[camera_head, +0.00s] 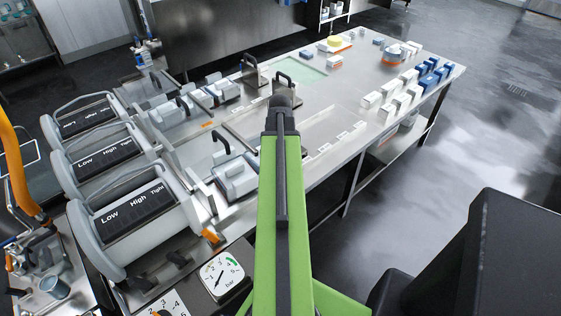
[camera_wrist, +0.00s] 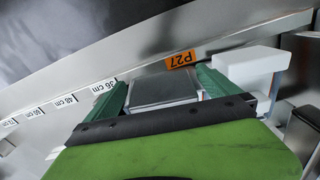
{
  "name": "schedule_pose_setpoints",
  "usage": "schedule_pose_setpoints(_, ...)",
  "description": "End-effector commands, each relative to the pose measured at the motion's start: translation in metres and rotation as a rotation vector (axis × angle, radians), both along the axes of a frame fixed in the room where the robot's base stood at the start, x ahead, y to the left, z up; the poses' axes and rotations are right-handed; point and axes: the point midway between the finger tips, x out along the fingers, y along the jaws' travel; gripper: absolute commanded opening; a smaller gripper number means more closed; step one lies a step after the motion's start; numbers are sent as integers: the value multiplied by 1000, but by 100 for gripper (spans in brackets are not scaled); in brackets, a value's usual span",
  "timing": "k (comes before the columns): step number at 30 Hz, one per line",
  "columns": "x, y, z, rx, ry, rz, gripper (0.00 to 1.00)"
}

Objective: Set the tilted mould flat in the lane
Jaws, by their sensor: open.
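In the wrist view, my gripper (camera_wrist: 160,92) is open, with one green finger on each side of a grey, flat-topped block (camera_wrist: 163,90). The block looks like a mould, but my own wrist hides its near part. I cannot tell whether the fingers touch it or whether it is tilted. In the head view, a grey mould with a dark handle (camera_head: 236,178) sits in the nearest lane, left of my green arm. Other grey moulds (camera_head: 222,91) and (camera_head: 169,115) stand in the farther lanes. My gripper is hidden in the head view.
Presses marked Low, High and Tight (camera_head: 128,205) line the left. A pressure gauge (camera_head: 222,277) is near the front. White and blue blocks (camera_head: 402,101) stand at the table's right. In the wrist view, a white block (camera_wrist: 252,62) and orange P27 tag (camera_wrist: 181,59) are close to my fingers.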

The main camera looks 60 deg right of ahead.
Motion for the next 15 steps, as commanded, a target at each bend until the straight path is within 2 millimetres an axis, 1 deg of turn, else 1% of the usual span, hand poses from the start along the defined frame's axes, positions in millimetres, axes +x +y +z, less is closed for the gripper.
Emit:
schedule_pose_setpoints(1, 0, 0, -20, 0, 0, 0, 100)
schedule_pose_setpoints(4, 0, 0, -30, 0, 0, 0, 100)
schedule_pose_setpoints(7, 0, 0, -32, 0, 0, -1, 100)
schedule_pose_setpoints(14, 0, 0, -30, 0, 0, -1, 100)
schedule_pose_setpoints(15, -1, 0, -30, 0, 0, -1, 97)
